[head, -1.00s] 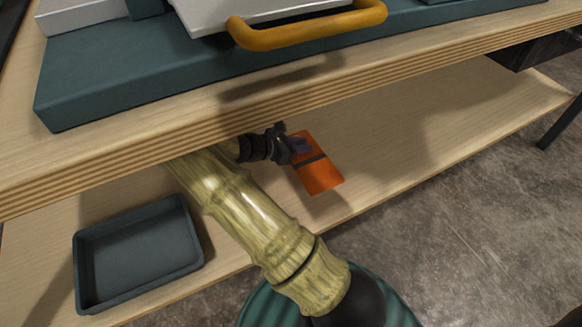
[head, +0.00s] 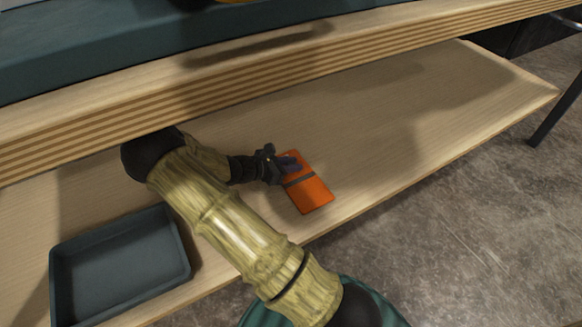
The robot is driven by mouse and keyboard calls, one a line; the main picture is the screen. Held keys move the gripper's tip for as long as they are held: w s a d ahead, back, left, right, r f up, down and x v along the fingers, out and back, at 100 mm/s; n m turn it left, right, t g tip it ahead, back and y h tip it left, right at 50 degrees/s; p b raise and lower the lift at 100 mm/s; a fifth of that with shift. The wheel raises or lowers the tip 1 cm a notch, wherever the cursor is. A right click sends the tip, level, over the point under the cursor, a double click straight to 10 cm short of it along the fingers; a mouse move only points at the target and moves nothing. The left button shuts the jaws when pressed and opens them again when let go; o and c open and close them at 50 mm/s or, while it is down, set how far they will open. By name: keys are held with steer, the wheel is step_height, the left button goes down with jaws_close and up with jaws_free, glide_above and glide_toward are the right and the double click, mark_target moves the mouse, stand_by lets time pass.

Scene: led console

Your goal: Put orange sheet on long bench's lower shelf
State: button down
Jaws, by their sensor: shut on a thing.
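The orange sheet (head: 313,194) is a small flat rectangle with a dark band across it. It is over the bare middle of the long bench's lower shelf (head: 400,130), near the front edge; I cannot tell whether it touches the shelf. My gripper (head: 285,168) is shut on the sheet's upper left end, reaching in from the left under the bench top. The fingers hide part of that end.
A dark grey-blue tray (head: 62,290) stands on the shelf at the left. The thick bench top edge (head: 300,75) overhangs the shelf. The shelf is clear to the right of the sheet. A dark bench leg (head: 556,112) stands at the far right.

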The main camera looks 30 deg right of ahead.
steer(key=c, duration=1.3)
jaws_free()
steer(key=shift+f, duration=0.1)
steer(key=shift+o, duration=0.2)
steer(key=shift+r, duration=0.25)
steer(key=p+v, duration=0.7)
steer(key=v, duration=0.4)
steer(key=shift+a+r, duration=0.1)
steer(key=shift+a, duration=0.4)
